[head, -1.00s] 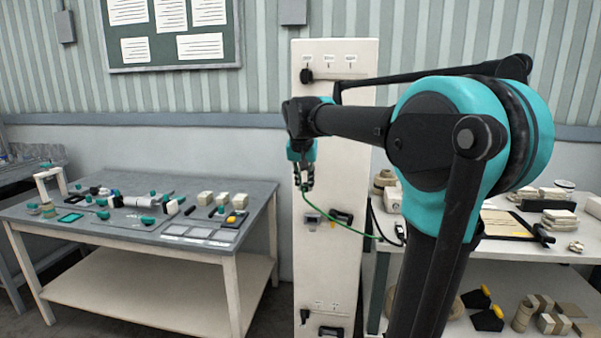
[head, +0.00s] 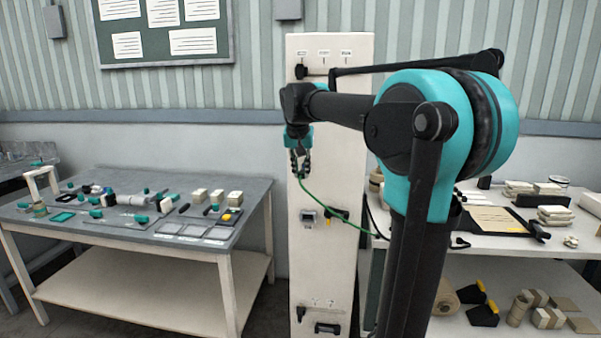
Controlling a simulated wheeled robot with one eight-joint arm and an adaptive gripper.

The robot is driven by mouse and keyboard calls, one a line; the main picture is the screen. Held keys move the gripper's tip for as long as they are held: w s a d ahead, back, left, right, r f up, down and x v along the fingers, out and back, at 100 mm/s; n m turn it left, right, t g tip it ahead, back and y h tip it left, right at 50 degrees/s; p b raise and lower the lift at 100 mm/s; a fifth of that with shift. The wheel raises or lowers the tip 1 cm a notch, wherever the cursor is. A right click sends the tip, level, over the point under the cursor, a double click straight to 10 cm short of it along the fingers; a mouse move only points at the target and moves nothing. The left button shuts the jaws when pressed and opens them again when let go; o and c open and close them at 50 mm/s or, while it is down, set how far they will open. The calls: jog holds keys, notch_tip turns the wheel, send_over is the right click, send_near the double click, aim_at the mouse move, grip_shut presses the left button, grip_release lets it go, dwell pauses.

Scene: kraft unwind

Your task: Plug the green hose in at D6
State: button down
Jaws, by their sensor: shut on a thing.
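My gripper (head: 300,163) points down in front of the tall white panel (head: 332,265), at about its middle height. It is shut on the end of the green hose (head: 335,212); the held end itself is mostly hidden between the fingers. The hose hangs from the fingers and curves down to the right, across the panel face, until it passes behind my arm. The panel has small labels at its top and bottom, too small to read, so I cannot tell which place is D6. I cannot tell how far the hose end is from the panel.
A black fitting (head: 301,71) sits high on the panel. A grey table (head: 105,228) with many small parts stands at left. A white table (head: 480,243) with trays and blocks stands at right, partly behind my arm.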

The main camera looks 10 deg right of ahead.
jog(key=shift+w+d, duration=0.2)
jog(key=shift+w, duration=0.35)
jog(key=shift+w+d, duration=0.2)
jog(key=shift+w, duration=0.35)
jog(key=shift+w+d, duration=0.2)
jog(key=shift+w, duration=0.35)
jog(key=shift+w+d, duration=0.15)
jog(key=shift+w, duration=0.35)
dwell(2.0)
jog(key=c, duration=1.4)
grip_release()
jog(key=shift+o, duration=0.2)
jog(key=v, duration=1.2)
jog(key=s+d+f+n, duration=0.15)
jog(key=s+f, duration=0.45)
jog(key=f, duration=0.6)
jog(key=s+d+f, duration=0.2)
jog(key=s+f, duration=0.3)
jog(key=f, duration=0.7)
jog(key=s+f+n+y, duration=0.1)
jog(key=s+f+n, duration=0.1)
jog(key=s+f, duration=1.6)
jog(key=shift+s+d+f, duration=0.3)
jog(key=shift+s, duration=0.2)
